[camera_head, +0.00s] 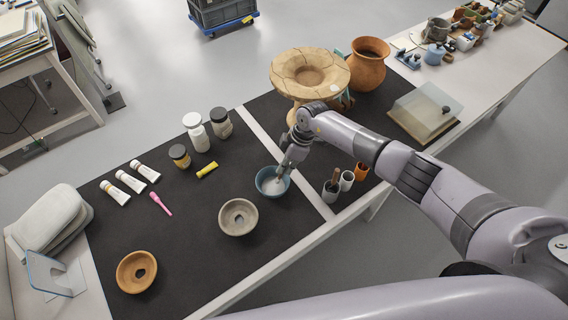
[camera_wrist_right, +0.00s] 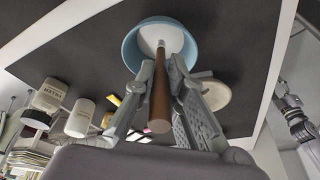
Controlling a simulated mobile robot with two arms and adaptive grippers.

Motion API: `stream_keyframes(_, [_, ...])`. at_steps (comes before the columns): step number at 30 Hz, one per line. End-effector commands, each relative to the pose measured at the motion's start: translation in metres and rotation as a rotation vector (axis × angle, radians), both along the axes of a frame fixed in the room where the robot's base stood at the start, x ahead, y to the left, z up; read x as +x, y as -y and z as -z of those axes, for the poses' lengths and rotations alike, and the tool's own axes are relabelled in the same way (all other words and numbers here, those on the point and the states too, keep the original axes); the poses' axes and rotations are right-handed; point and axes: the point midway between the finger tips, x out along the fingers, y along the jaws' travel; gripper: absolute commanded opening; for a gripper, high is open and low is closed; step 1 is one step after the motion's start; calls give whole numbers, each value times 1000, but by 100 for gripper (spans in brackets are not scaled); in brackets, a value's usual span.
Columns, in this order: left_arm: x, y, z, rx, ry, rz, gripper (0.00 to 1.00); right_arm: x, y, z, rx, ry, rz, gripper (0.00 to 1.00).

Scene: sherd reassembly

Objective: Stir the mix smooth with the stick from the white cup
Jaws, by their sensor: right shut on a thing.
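The blue bowl (camera_head: 262,188) stands on the dark mat (camera_head: 190,255), near the light strip. It also shows in the right wrist view (camera_wrist_right: 132,45), with pale mix (camera_wrist_right: 163,36) inside. My right gripper (camera_head: 281,173) is above the bowl, shut on a stick with a brown handle (camera_wrist_right: 160,95). The stick's far end reaches into the bowl, at the pale mix; how deep it goes I cannot tell. The white cup (camera_head: 347,181) stands right of the bowl, between a grey cup (camera_head: 330,193) holding a brown-handled tool and an orange cup (camera_head: 361,172).
A grey bowl (camera_head: 238,231) sits close to the blue bowl, at its lower left. A large tan vessel (camera_head: 288,73) and an orange jar (camera_head: 368,74) stand behind my right arm.

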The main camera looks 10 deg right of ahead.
Motion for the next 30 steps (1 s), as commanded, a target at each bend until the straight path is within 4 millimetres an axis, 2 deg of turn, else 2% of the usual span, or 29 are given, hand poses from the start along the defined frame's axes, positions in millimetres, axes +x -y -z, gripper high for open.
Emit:
stream_keyframes(1, [0,0,-9,0,0,0,40,0,1,-8,-1,0,0,0])
stream_keyframes(9, [0,0,-26,0,0,0,40,-1,7,-27,-1,0,0,0])
stream_keyframes(15, [0,0,-26,0,0,0,40,-1,8,-31,-1,0,0,0])
stream_keyframes(24, [0,0,-26,0,0,0,40,0,7,-58,0,1,-1,0])
stream_keyframes(30, [0,0,-26,0,0,0,40,-1,7,-62,-1,0,0,0])
